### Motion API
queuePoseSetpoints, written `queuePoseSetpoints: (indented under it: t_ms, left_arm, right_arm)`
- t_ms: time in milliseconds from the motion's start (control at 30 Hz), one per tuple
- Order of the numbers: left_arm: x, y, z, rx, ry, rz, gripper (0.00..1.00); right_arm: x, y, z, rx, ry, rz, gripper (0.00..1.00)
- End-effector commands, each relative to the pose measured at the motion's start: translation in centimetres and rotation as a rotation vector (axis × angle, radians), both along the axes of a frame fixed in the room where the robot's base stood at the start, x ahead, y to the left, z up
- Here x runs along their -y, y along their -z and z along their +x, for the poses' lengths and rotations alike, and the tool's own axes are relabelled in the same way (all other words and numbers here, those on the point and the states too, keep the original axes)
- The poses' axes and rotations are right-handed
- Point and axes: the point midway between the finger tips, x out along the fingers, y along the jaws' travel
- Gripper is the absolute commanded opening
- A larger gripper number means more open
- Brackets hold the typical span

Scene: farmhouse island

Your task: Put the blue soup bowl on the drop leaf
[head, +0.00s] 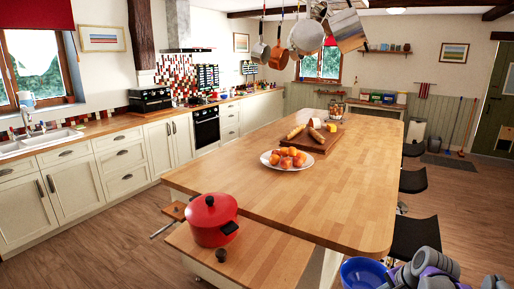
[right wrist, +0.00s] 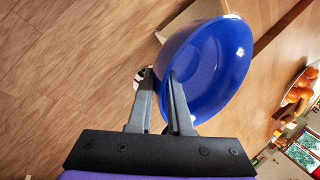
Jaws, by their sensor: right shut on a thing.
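The blue soup bowl (head: 362,272) is at the bottom right of the head view, beside the island's near right corner, over the floor side. My right gripper (right wrist: 160,75) is shut on the bowl's wall at its rim. In the right wrist view the bowl (right wrist: 222,62) looks tilted, its inside facing the camera, and it appears empty. The drop leaf (head: 265,262) is the lower wooden board at the island's near end, left of the bowl. My left gripper is not in view.
A red lidded pot (head: 211,222) stands on the leaf's left part, with a small dark round object (head: 221,255) in front of it. The leaf's right part is bare. The island top (head: 290,205) holds a fruit plate (head: 287,160) and a bread board (head: 312,140). Dark stools (head: 412,236) line the right side.

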Motion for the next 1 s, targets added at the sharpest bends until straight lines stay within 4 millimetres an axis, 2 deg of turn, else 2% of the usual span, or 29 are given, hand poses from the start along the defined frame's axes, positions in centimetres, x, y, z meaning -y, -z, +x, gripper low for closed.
queuePoseSetpoints:
  t_ms: [167,233,400,500,700,1000]
  left_arm:
    - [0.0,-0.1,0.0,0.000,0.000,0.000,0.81]
    - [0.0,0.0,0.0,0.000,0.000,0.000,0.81]
    - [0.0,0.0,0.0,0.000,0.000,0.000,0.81]
    - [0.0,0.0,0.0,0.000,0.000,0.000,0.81]
    - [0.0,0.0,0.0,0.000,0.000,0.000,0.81]
    - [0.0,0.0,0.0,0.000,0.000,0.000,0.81]
  right_arm:
    - [-3.7,4.8,0.7,0.001,-0.296,0.003,0.00]
    - [-5.9,7.3,0.7,0.000,-0.459,0.005,0.00]
    - [-11.3,13.3,-0.3,0.001,-0.880,0.004,0.00]
    - [-13.6,15.7,-1.3,0.001,-1.065,0.003,0.00]
    - [-15.6,17.8,-2.4,0.001,-1.241,0.000,0.00]
    - [-15.7,17.9,-2.5,0.001,-1.256,0.000,0.00]
